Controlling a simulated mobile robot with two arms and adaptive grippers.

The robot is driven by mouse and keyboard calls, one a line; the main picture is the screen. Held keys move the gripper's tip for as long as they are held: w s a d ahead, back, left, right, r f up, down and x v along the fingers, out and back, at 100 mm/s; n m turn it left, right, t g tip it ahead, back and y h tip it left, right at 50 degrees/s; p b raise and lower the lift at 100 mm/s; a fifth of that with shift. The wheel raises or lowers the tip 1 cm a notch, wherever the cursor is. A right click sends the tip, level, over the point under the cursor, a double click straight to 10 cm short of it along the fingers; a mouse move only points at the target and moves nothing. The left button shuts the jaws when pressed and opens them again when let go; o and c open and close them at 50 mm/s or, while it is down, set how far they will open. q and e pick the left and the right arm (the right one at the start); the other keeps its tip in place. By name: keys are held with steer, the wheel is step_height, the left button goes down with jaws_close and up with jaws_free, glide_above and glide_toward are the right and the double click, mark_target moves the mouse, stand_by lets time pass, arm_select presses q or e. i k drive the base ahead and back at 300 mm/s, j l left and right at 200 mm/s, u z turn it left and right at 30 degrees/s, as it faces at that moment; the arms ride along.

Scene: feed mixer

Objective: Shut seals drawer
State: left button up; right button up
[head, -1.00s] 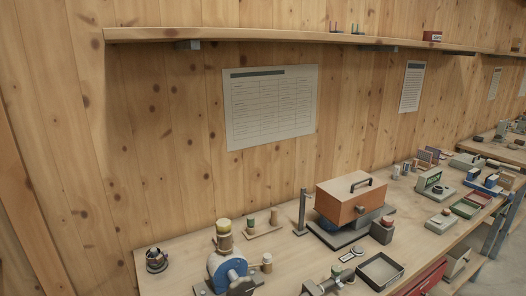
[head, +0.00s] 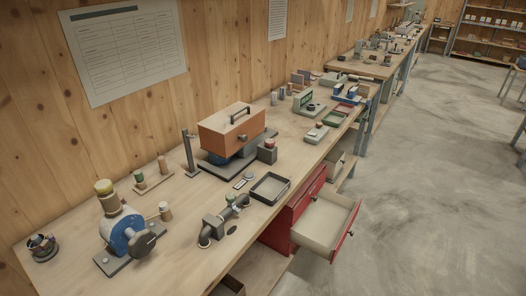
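A red drawer unit (head: 304,197) sits under the front edge of the workbench. Its drawer (head: 322,222) is pulled well out over the floor side, with a pale, seemingly empty inside and a red front (head: 347,232) with a small dark handle. A second, pale drawer (head: 335,163) farther along the bench also stands out. I can read no label, so I cannot tell which one is the seals drawer. Neither of my grippers is in view.
The workbench (head: 185,215) carries an orange-brown box with a handle (head: 232,129), a black-rimmed tray (head: 270,188), a dark pipe fitting (head: 222,221) and a blue machine (head: 127,236). The concrete floor (head: 430,190) right of the open drawers is clear.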

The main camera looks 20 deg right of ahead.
mark_target(323, 228)
steer(key=l+z, duration=0.15)
steer(key=z, duration=0.3)
steer(key=l+z, duration=0.15)
steer(key=z, duration=0.25)
steer(key=l+z, duration=0.1)
steer(key=z, duration=0.35)
steer(key=i, duration=0.05)
